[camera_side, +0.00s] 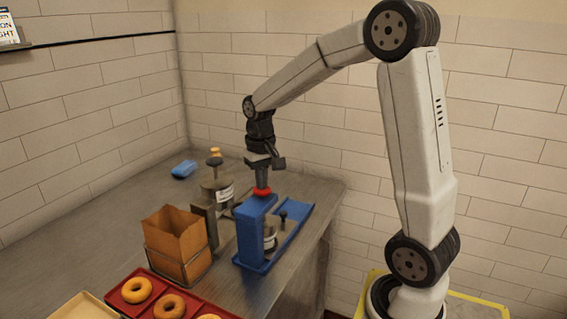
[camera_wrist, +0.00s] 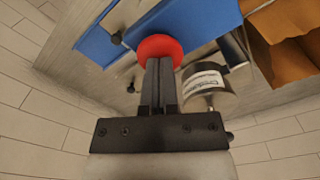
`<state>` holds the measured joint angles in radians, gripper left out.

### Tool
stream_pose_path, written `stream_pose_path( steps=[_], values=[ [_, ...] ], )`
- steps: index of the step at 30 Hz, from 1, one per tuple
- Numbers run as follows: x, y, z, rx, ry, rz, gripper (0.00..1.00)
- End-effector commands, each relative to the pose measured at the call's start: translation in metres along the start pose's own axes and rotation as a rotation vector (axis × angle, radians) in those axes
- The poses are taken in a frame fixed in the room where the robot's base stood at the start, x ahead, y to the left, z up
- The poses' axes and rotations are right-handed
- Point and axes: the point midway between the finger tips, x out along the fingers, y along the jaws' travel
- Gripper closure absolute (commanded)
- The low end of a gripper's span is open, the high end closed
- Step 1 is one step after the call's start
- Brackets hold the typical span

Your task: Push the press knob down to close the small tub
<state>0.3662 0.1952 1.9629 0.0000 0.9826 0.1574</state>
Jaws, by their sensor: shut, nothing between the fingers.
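The red press knob (camera_side: 262,191) sits on top of the blue press (camera_side: 251,232) on the metal counter. My gripper (camera_side: 262,184) is shut, points down and is directly over the knob, its tips at or very near the knob's top. In the wrist view the shut fingers (camera_wrist: 159,64) overlap the near part of the red knob (camera_wrist: 160,49); I cannot tell whether they press on it. The small tub (camera_side: 270,238) stands inside the press, partly hidden by the blue frame. Its lid cannot be made out.
A brown paper bag (camera_side: 176,240) in a wire holder is to the left. Red trays (camera_side: 150,304) with bagels are in front. A blue item (camera_side: 184,169) lies at the back. The counter's right edge is close to the press.

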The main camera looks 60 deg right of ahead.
Motion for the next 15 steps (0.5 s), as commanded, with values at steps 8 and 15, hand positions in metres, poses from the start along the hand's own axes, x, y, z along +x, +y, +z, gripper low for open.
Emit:
stream_pose_path(
  steps=[8, 15],
  values=[
    [0.001, 0.0, 0.001, 0.0, -0.005, 0.001, 1.0],
    [-0.009, 0.0, 0.0, 0.0, -0.003, 0.0, 1.0]
  ],
)
